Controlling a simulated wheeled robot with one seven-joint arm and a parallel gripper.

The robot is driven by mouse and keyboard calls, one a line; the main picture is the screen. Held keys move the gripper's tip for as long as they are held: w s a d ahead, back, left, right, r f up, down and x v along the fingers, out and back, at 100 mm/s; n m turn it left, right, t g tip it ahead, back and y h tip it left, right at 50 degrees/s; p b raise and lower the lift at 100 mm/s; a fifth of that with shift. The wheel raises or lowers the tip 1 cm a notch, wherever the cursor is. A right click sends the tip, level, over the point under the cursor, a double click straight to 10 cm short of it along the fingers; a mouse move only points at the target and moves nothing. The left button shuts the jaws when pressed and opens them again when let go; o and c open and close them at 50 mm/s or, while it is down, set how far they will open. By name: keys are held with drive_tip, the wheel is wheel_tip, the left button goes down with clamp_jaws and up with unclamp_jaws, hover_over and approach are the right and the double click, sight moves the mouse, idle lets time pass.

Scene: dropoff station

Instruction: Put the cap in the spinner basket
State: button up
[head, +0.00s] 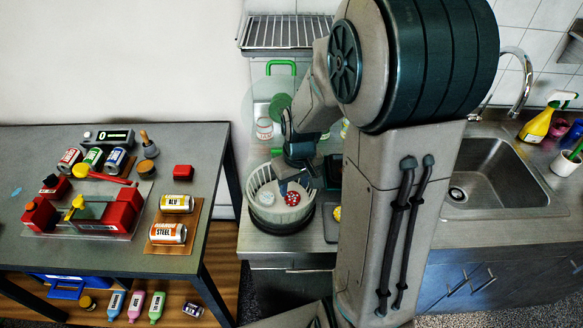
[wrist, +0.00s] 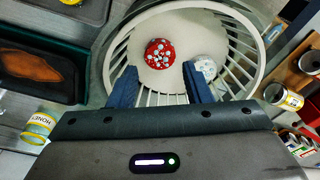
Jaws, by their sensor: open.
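The white slatted spinner basket (head: 260,212) stands on the counter, and the wrist view looks down into it (wrist: 170,84). Inside lies a round red cap with white spots (wrist: 159,53), like a mushroom cap; it also shows in the head view (head: 292,198). A whitish round piece (wrist: 205,68) lies beside it at the right in the wrist view, partly behind a finger. My gripper (wrist: 162,80) is over the basket, its two blue fingers apart with nothing between them. The red cap lies beyond the fingertips, apart from them. In the head view my gripper (head: 288,182) is partly hidden by my arm.
A dark tray with an orange-brown piece (wrist: 30,66) and a honey jar (wrist: 38,128) are at the left in the wrist view. A yellow piece (head: 337,213) lies right of the basket. A sink (head: 495,172) is at the right; a cluttered table (head: 60,151) is at the left.

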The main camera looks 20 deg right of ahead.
sight(295, 201)
wheel_tip(295, 201, up, 7)
drive_tip(key=s+a+r+m+t, duration=0.1)
drive_tip(key=s+r, duration=0.2)
drive_tip(key=s, duration=0.4)
drive_tip(key=s+r+m+t, duration=0.1)
drive_tip(key=s+r, duration=0.2)
drive_tip(key=s, duration=0.3)
drive_tip(key=shift+s+a+r, duration=0.35)
drive_tip(key=shift+a+r, duration=0.05)
drive_tip(key=shift+a, duration=0.65)
drive_tip(key=shift+d, duration=0.1)
